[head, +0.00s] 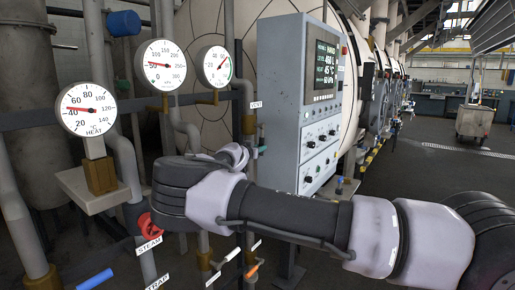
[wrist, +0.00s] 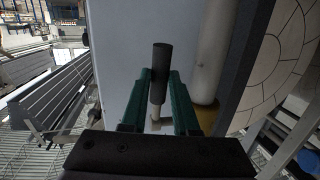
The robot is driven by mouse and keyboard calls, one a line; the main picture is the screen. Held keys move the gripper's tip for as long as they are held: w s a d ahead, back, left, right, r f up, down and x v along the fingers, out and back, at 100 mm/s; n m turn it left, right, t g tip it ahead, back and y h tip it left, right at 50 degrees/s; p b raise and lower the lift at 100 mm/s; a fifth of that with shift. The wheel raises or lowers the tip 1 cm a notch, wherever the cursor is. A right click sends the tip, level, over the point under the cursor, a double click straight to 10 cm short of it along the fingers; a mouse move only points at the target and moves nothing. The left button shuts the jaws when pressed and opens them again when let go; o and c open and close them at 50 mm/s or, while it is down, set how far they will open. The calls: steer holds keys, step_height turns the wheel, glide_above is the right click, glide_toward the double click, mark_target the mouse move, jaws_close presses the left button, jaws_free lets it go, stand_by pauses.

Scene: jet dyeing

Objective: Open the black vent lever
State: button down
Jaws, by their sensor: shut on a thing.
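The black vent lever (wrist: 161,58) shows in the wrist view as a short dark cylinder on a thin pale stem. The green fingers of my gripper (wrist: 160,80) stand one on each side of it and are shut on its lower part. The lever's upper end sticks out past the fingertips. In the head view my arm bends back at the wrist, and the green fingertips of my gripper (head: 262,149) show beside the control cabinet, below the vent label (head: 255,104). The lever is too small to make out clearly there.
The grey control cabinet (head: 286,100) stands close to my gripper. Three round gauges, one of them the heat gauge (head: 86,109), are at left. A red valve handle (head: 149,226), a blue handle (head: 95,280) and an orange handle (head: 253,270) are low. Open floor lies at right.

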steer(key=shift+w+d+f+t+h, duration=0.1)
steer(key=shift+w+d+t+h, duration=0.2)
steer(key=shift+w+t, duration=0.2)
stand_by(0.3)
steer(key=c, duration=0.7)
jaws_free()
steer(key=shift+w, duration=0.15)
steer(key=v, duration=1.1)
steer(key=shift+d+f, duration=0.1)
steer(key=shift+f, duration=0.1)
